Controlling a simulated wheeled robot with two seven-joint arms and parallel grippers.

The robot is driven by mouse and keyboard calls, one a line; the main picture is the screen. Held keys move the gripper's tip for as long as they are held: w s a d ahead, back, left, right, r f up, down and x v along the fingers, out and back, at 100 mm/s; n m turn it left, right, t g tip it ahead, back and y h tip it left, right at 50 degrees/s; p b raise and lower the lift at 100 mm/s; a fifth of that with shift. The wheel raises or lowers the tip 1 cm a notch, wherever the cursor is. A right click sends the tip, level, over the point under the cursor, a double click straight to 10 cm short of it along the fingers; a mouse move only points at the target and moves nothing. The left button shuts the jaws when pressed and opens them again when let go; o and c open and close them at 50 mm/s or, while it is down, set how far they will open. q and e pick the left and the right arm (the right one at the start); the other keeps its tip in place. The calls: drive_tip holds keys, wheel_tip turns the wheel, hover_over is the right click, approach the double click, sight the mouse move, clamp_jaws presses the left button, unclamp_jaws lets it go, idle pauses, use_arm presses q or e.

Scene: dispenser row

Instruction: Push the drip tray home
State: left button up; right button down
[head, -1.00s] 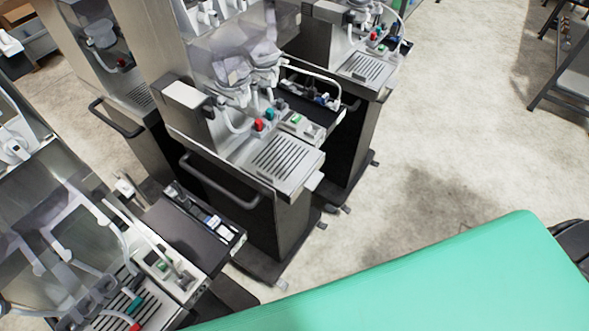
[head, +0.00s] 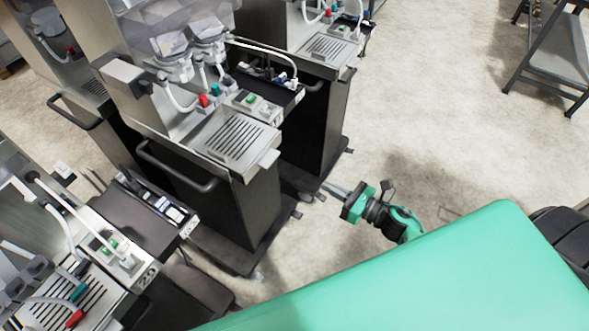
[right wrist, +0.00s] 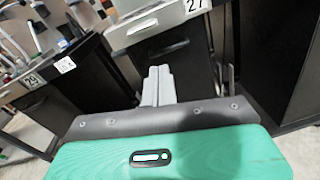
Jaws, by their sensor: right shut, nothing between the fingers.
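The drip tray (head: 236,138) is a slotted metal tray at the front of the middle dispenser. Its small front tab (head: 268,158) sticks out past the dispenser's front edge. My right gripper (head: 332,187) is in front of and below this tray, apart from it, over the floor in the head view. In the right wrist view the shut fingers (right wrist: 158,85) are empty and point at the dark cabinet front under a counter marked 27. A light front piece with a handle (right wrist: 142,28) shows above them there. My left gripper is not in view.
Another dispenser with its own slotted tray (head: 72,290) stands at lower left, and one more (head: 330,46) behind. A dark bar handle (head: 175,170) juts from the middle cabinet. Open floor (head: 440,130) lies to the right, with a grey rack (head: 555,55) beyond.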

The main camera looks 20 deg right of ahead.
wheel_tip(320, 180, up, 3)
drive_tip(key=a+n+y, duration=0.1)
drive_tip(key=n, duration=0.2)
drive_tip(key=p, duration=0.6)
approach(275, 160)
drive_tip(key=x, duration=0.5)
drive_tip(key=shift+x, duration=0.85)
drive_tip(key=shift+r, duration=0.1)
drive_tip(key=b+x, duration=0.3)
drive_tip(key=x, duration=0.1)
drive_tip(key=shift+a, duration=0.15)
drive_tip(key=shift+w, duration=0.15)
drive_tip(key=shift+a+r, duration=0.1)
drive_tip(key=shift+r, duration=0.2)
